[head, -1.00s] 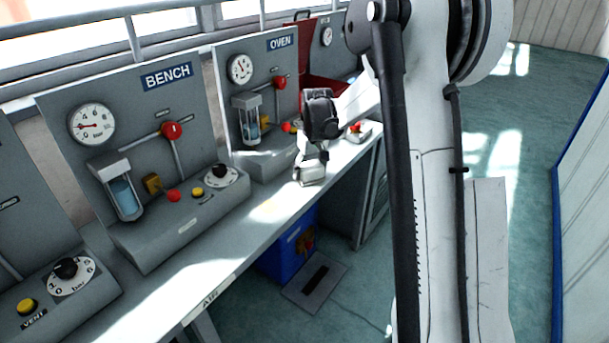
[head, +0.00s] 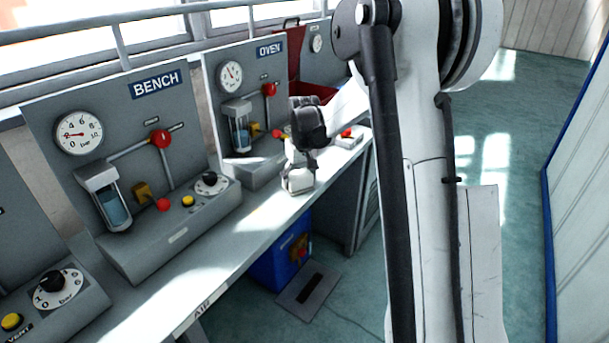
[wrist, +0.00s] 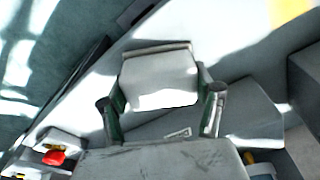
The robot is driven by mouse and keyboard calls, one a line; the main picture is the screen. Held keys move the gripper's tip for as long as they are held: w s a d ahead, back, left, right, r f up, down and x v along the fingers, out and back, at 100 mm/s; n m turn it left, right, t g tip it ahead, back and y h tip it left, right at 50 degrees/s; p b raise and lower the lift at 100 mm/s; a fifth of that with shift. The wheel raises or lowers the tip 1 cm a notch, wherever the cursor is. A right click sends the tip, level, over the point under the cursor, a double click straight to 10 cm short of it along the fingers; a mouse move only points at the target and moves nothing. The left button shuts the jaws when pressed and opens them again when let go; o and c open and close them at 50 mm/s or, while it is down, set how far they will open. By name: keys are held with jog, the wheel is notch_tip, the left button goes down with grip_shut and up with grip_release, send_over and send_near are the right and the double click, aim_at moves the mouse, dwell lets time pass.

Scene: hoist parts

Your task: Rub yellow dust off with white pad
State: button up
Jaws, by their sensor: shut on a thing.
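The white pad (wrist: 160,75) is a pale block held between the two fingers of my gripper (wrist: 162,112) in the wrist view. In the head view the pad (head: 298,183) is at the bench top beside the OVEN panel, below my gripper (head: 299,163). I cannot tell if its underside touches the surface. The yellow dust (wrist: 290,8) shows as a patch at the top right edge of the wrist view, apart from the pad. I cannot make the dust out clearly in the head view.
The pale bench top (head: 235,240) runs along the panels, with a clear stretch before the BENCH panel (head: 125,115). The OVEN panel (head: 240,85), with gauge and red lever, stands close to my gripper. A red box (head: 312,92) is behind. A blue box (head: 277,262) is below.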

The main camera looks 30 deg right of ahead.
aim_at(307, 171)
jog(key=shift+s+a+r, duration=0.1)
jog(key=shift+s+a, duration=0.75)
jog(key=shift+a, duration=0.75)
jog(key=shift+s+a+f, duration=0.1)
jog(key=shift+s+a, duration=0.75)
jog(key=shift+a, duration=0.7)
jog(key=shift+s+a+r, duration=0.1)
jog(key=shift+s+a, duration=0.75)
jog(key=shift+a, duration=0.75)
jog(key=shift+s+a+b, duration=0.2)
jog(key=shift+s+a, duration=0.4)
jog(key=shift+a, duration=0.5)
jog(key=shift+s+a+b, duration=0.15)
jog(key=shift+s+a, duration=0.45)
jog(key=shift+a, duration=0.45)
jog(key=shift+s+a+b, duration=0.2)
jog(key=shift+s+a, duration=0.4)
jog(key=shift+a, duration=0.5)
jog(key=shift+d, duration=0.1)
jog(key=shift+w+d+b, duration=0.2)
jog(key=shift+w+d, duration=1.6)
jog(key=shift+d, duration=1.45)
jog(key=shift+w+d+b, duration=0.15)
jog(key=shift+w+d, duration=1.6)
jog(key=shift+d, duration=1.55)
jog(key=shift+w+d+b, duration=0.2)
jog(key=shift+w+d, duration=1.6)
jog(key=shift+d, duration=1.45)
